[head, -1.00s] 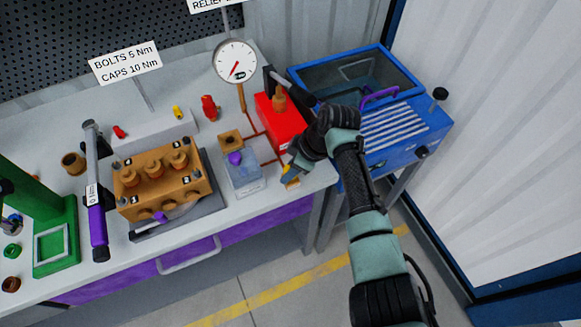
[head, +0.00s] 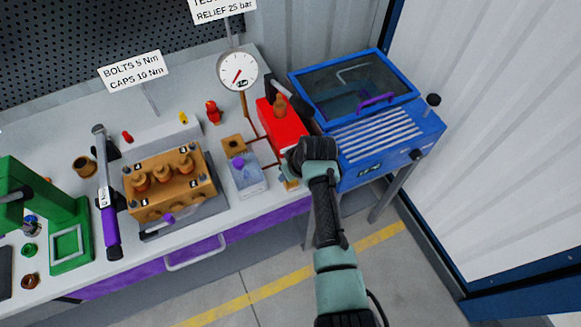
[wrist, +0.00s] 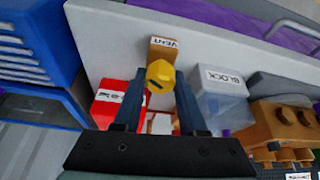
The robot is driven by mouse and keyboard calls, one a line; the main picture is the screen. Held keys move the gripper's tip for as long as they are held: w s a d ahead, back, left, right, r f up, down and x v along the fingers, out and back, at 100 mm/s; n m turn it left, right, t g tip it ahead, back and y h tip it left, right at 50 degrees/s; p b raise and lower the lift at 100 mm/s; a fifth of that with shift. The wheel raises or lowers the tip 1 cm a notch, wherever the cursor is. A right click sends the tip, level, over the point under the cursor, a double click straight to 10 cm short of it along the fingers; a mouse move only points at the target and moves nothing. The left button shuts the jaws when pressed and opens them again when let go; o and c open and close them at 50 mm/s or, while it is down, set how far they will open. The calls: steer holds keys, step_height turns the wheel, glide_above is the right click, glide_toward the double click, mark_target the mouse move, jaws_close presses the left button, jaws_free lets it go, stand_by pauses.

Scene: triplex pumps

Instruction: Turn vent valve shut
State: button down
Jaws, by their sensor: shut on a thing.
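The vent valve's yellow hexagonal knob (wrist: 160,73) sits at the middle of the wrist view, in front of a small brown block (wrist: 163,47) labelled VENT. My gripper (wrist: 159,80) has its two dark blue fingers on either side of the knob and is shut on it. In the head view my wrist covers the knob and most of the fingers. Only part of the brown vent block (head: 290,184) shows there, at the bench's front right edge.
The red pump box (head: 281,124) with its lever stands just behind the valve. A clear block (head: 246,177) labelled BLOCK in the wrist view is to its left. A gauge (head: 237,71) rises behind. A blue washer cabinet (head: 385,140) stands close on the right.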

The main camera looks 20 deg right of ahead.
steer(key=m+h+p, duration=0.1)
steer(key=m+h, duration=0.1)
steer(key=m, duration=0.3)
steer(key=shift+m, duration=0.3)
steer(key=m+h, duration=0.1)
steer(key=m, duration=0.1)
steer(key=m+g, duration=0.1)
steer(key=m, duration=0.1)
steer(key=shift+m+h+b, duration=0.3)
steer(key=shift+m+h, duration=0.1)
steer(key=shift+r, duration=0.1)
steer(key=shift+c, duration=2.3)
jaws_free()
steer(key=v, duration=1.3)
steer(key=shift+w, duration=0.15)
